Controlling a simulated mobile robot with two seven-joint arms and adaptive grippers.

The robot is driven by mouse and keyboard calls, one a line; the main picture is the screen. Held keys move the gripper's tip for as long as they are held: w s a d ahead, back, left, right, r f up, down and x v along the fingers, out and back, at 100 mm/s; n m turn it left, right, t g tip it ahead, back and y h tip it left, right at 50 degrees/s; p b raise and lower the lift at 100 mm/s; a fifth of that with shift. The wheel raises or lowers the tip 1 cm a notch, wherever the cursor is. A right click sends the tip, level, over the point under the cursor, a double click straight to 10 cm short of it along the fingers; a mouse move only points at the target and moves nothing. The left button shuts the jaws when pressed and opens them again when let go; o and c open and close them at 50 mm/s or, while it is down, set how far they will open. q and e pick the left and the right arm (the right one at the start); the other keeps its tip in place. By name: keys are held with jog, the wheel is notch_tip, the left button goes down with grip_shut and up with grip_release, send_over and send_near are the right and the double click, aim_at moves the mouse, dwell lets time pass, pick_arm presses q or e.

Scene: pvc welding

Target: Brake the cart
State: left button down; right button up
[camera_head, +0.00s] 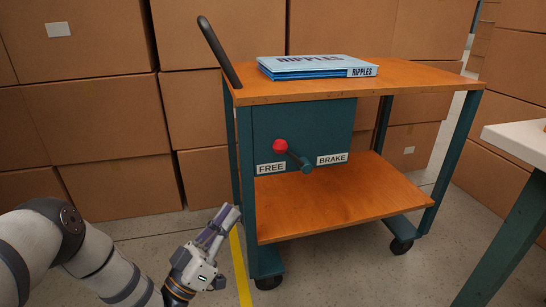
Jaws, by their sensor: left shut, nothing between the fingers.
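The cart (335,201) has an orange wooden top and lower shelf on a dark teal frame with black casters. On its front panel is a brake lever with a red knob (280,146). The lever points left, with its knob above the FREE label (271,168). The BRAKE label (332,159) is to the right of the lever's pivot. My left gripper (227,215) is shut and empty, low in front of the cart's left front leg, below and left of the knob and apart from it. My right gripper is not in view.
A blue box marked RIPPLES (312,66) lies on the cart top. A black handle (218,52) rises at the cart's left end. Stacked cardboard boxes (95,115) stand behind. A white-topped table (520,137) is at the right edge. Floor in front is clear, with a yellow line (240,265).

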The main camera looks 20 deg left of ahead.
pick_arm(q)
jog(key=shift+s+r, duration=0.1)
jog(key=shift+r, duration=0.1)
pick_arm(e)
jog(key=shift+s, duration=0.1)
pick_arm(q)
jog(key=b, duration=0.2)
send_near(292, 156)
jog(key=w+r, duration=0.2)
jog(key=r, duration=0.1)
jog(key=w+a+r, duration=0.1)
jog(key=r, duration=0.1)
jog(key=shift+w+a, duration=0.1)
jog(key=shift+w, duration=0.15)
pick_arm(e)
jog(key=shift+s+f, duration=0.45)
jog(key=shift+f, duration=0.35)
pick_arm(q)
jog(key=shift+r, duration=0.15)
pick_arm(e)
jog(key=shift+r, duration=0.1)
